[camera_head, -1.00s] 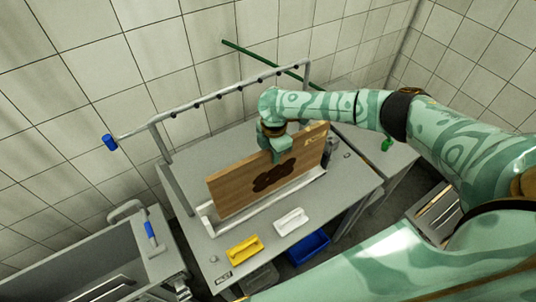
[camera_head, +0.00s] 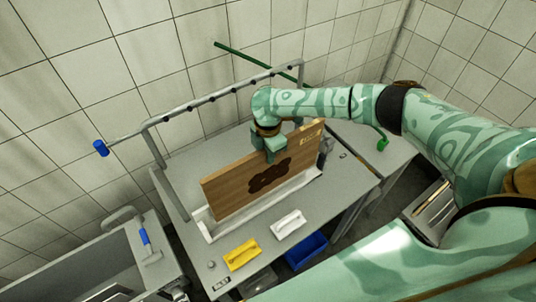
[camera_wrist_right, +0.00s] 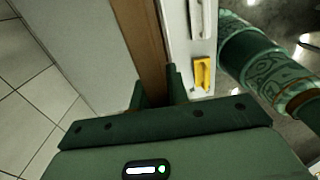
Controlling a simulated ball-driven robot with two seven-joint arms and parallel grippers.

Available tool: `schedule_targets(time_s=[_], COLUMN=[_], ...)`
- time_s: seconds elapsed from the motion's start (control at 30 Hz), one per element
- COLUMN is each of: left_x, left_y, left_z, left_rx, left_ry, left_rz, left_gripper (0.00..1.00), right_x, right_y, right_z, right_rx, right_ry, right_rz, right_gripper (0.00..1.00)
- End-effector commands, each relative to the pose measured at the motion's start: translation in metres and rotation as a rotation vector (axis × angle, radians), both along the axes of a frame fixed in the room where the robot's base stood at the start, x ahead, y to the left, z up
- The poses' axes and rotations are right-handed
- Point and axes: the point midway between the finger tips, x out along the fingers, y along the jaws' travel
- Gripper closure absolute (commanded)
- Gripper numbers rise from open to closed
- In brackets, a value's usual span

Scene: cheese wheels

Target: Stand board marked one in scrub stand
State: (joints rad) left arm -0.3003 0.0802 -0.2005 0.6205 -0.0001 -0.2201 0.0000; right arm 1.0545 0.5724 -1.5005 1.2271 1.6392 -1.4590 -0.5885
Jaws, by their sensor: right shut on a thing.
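The board (camera_head: 235,187) is a wooden plank with a dark blotch on its face. It stands upright on its long edge in the pale scrub stand (camera_head: 213,227) on the grey table. The mark near its upper right corner is too small to read. My right gripper (camera_head: 272,158) is shut on the board's top edge near the middle. In the right wrist view the board (camera_wrist_right: 140,35) runs between the two fingers (camera_wrist_right: 160,90). The board hides part of the stand, so I cannot tell if its lower edge is fully seated. My left gripper is not in view.
A yellow brush (camera_head: 242,254) and a white brush (camera_head: 289,224) lie in front of the stand. A blue bin (camera_head: 306,251) is below the table's front edge. A metal rail (camera_head: 215,97) runs behind the board. A sink (camera_head: 85,262) is at the left.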

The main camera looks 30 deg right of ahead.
Motion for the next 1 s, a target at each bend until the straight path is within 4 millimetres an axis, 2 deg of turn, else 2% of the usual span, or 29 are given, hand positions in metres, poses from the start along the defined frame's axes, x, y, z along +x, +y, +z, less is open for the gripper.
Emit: schedule_targets(time_s=[0.03,0.37,0.4,0.73,1.0], left_x=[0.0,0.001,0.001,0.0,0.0], left_y=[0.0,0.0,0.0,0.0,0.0], left_z=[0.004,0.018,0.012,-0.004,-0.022], left_rx=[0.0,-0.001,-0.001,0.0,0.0], left_ry=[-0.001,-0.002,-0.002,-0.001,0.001], left_rz=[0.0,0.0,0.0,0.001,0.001], left_gripper=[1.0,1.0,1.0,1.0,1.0], right_x=[0.001,0.001,0.001,0.0,0.0], right_y=[0.0,0.0,0.0,0.0,0.001], right_z=[0.007,0.031,0.023,-0.005,-0.035], right_rx=[0.001,0.0,0.0,0.0,0.002], right_ry=[-0.003,-0.003,-0.001,-0.001,-0.001], right_rz=[0.0,0.0,0.0,0.0,0.0], right_gripper=[1.0,1.0,1.0,1.0,1.0])
